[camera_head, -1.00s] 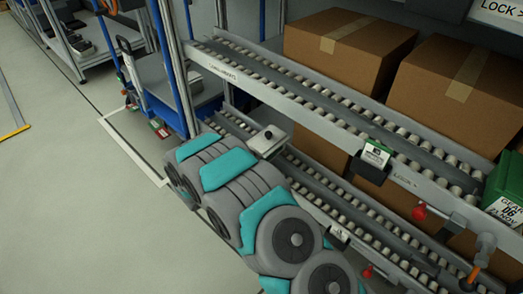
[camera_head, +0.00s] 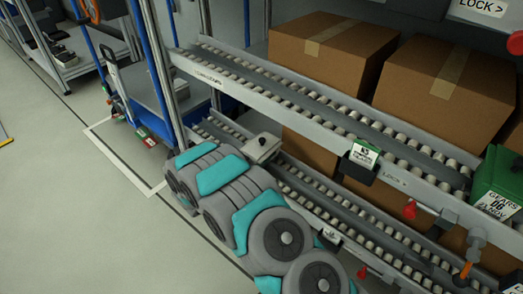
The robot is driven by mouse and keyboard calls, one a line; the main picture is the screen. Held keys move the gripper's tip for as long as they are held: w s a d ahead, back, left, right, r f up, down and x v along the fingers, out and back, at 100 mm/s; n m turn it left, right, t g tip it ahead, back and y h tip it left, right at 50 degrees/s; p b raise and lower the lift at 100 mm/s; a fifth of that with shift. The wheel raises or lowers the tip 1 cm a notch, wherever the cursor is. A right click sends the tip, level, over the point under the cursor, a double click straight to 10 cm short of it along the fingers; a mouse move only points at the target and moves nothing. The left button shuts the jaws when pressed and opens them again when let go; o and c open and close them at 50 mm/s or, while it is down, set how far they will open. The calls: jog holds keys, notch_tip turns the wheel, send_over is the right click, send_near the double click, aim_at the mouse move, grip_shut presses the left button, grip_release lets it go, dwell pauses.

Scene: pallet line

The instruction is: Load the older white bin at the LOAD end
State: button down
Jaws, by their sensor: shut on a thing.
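My arm (camera_head: 240,205), grey with teal bands, reaches from the bottom middle up and left in front of the roller rack. My gripper is not recognisable; it is hidden behind the arm links or out of view. No white bin can be made out, so what the gripper holds cannot be seen. The rack has an upper roller lane (camera_head: 300,101) and a lower roller lane (camera_head: 325,190). A small pale box with a dark knob (camera_head: 262,148) shows beside the arm at the lower lane; I cannot tell what it belongs to.
Brown cartons (camera_head: 330,50) stand behind the upper lane. A green bin (camera_head: 497,180) with a printed label sits at the right end. Red knobs (camera_head: 410,209) and a small tag holder (camera_head: 363,158) project from the rails. A blue cart (camera_head: 150,95) stands back left. The floor (camera_head: 70,210) at left is clear.

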jog(key=shift+f, duration=0.25)
dwell(0.5)
grip_release()
jog(key=p+v, duration=0.1)
jog(key=v, duration=0.6)
jog(key=shift+s+a, duration=0.25)
jog(key=shift+s, duration=0.05)
jog(key=shift+s, duration=0.1)
dwell(3.4)
